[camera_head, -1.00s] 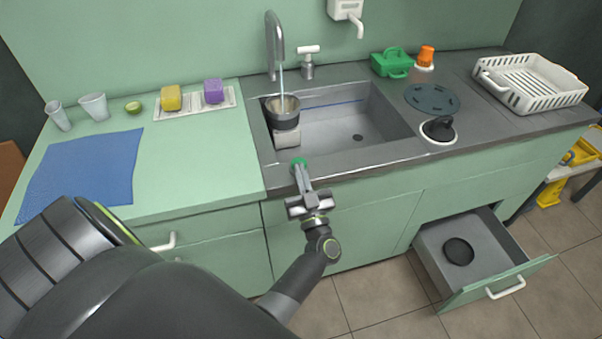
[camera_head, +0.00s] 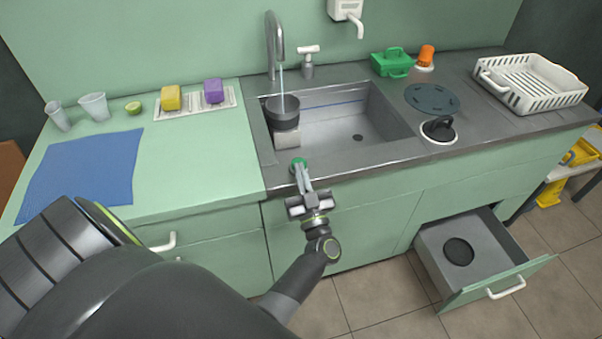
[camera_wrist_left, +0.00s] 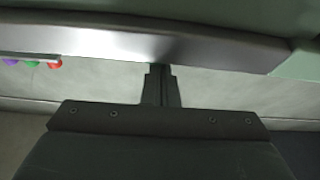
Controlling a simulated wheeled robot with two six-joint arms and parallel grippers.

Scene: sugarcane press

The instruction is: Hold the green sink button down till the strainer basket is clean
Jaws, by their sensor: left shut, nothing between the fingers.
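The green sink button (camera_head: 298,161) is on the front rim of the sink, left of its middle. My left gripper (camera_head: 300,170) is shut, its fingertips at the button and seeming to touch it; how far the button is pressed cannot be told. The shut fingers also show in the left wrist view (camera_wrist_left: 160,82), with nothing between them. The dark grey strainer basket (camera_head: 283,120) stands upright on a pale block (camera_head: 288,138) at the sink's left, under the running tap (camera_head: 273,40). Its inside looks evenly grey. My right gripper is not in view.
The sink basin (camera_head: 340,125) is otherwise empty. A blue cloth (camera_head: 82,175), cups, and yellow and purple sponges lie on the left counter. An open drawer (camera_head: 480,265) juts out below.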

